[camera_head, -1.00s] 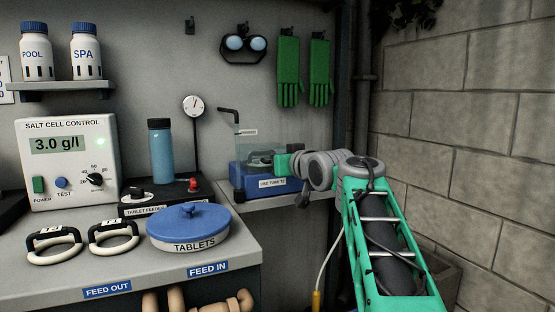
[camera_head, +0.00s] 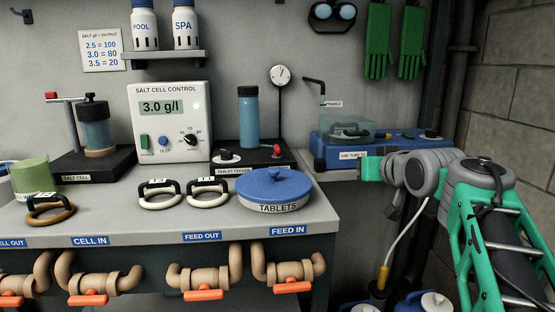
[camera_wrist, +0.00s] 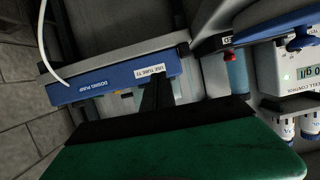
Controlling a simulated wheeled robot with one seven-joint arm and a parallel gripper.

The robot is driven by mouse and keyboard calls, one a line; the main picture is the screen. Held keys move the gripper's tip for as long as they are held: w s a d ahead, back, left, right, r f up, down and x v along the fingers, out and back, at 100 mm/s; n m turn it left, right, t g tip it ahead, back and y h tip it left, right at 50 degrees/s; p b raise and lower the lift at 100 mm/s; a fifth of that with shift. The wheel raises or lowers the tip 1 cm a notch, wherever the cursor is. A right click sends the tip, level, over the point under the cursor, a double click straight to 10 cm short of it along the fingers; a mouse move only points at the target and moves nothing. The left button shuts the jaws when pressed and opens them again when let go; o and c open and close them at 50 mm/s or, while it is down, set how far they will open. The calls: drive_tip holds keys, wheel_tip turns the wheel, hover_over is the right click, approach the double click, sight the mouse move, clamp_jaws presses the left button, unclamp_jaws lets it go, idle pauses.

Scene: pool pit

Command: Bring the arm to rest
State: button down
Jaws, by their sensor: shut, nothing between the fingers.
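My arm reaches in from the right in the head view, with green and grey links. My gripper (camera_head: 371,168) is at its left end, in front of the blue dosing pump box (camera_head: 320,152) at the end of the bench. In the wrist view my dark fingers (camera_wrist: 157,94) are together with nothing between them, over a wide green surface of my own. The dosing pump box (camera_wrist: 113,77) lies beyond the fingers there. I cannot tell the gap between fingers and box.
The bench (camera_head: 120,205) holds a salt cell control box (camera_head: 170,100), a tablet tub (camera_head: 274,185) and several ringed handles. Orange-handled valves (camera_head: 292,287) sit below its front edge. A block wall (camera_head: 508,85) stands close on the right. A pale tube (camera_head: 407,230) hangs beneath my gripper.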

drive_tip(key=s+a+g+p, duration=0.3)
drive_tip(key=s+p, duration=0.5)
drive_tip(key=p, duration=0.2)
drive_tip(key=s+a+g+p, duration=0.3)
drive_tip(key=s+g+p, duration=0.1)
drive_tip(key=s+p, duration=0.5)
drive_tip(key=s+a+r+g+h+p, duration=0.1)
drive_tip(key=s+a+g+p, duration=0.2)
drive_tip(key=s+p, duration=0.6)
drive_tip(key=g+p, duration=0.1)
drive_tip(key=p, duration=0.1)
drive_tip(key=shift+s+a+p, duration=0.15)
drive_tip(key=shift+p, duration=0.25)
